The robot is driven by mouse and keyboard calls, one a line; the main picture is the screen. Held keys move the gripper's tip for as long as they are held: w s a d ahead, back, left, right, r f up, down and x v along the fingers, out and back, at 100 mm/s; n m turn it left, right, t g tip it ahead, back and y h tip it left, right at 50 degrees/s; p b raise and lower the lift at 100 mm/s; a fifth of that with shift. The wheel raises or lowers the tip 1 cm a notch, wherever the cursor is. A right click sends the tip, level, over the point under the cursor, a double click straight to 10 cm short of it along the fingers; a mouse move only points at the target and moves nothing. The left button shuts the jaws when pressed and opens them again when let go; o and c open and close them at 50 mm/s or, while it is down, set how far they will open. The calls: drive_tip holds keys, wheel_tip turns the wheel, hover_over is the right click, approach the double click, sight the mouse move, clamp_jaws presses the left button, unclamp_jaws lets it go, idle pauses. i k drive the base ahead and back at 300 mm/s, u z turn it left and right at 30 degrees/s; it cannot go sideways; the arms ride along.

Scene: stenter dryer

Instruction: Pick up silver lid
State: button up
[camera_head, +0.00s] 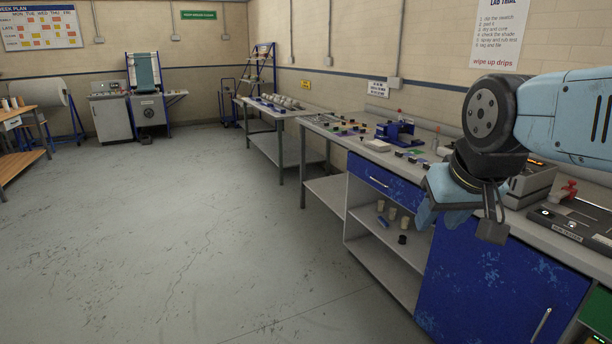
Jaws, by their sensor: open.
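My gripper (442,212) hangs from my light blue arm at the right, in front of the blue cupboard and the edge of the lab counter. It points down, its jaws are open, and I see nothing held between them. I cannot pick out a silver lid for certain. A flat grey metal device (575,222) with a red-handled part on it lies on the counter right of my gripper. My arm and wrist hide part of the counter behind them.
The counter (350,146) carries small dark blocks and a blue press (396,132). Small cups stand on the open shelf (378,235) below. A second table (262,112) stands farther back. The grey floor at left is clear.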

sight(361, 140)
drive_tip(key=z, duration=0.1)
drive_tip(key=i, duration=1.4)
drive_tip(key=u, duration=0.45)
drive_tip(key=k, duration=0.55)
drive_tip(key=u, duration=0.75)
drive_tip(key=k, duration=0.7)
drive_tip(key=u, duration=0.4)
drive_tip(key=i, duration=1.55)
drive_tip(key=z, duration=0.7)
drive_tip(key=i, duration=1.1)
drive_tip(key=z, duration=0.5)
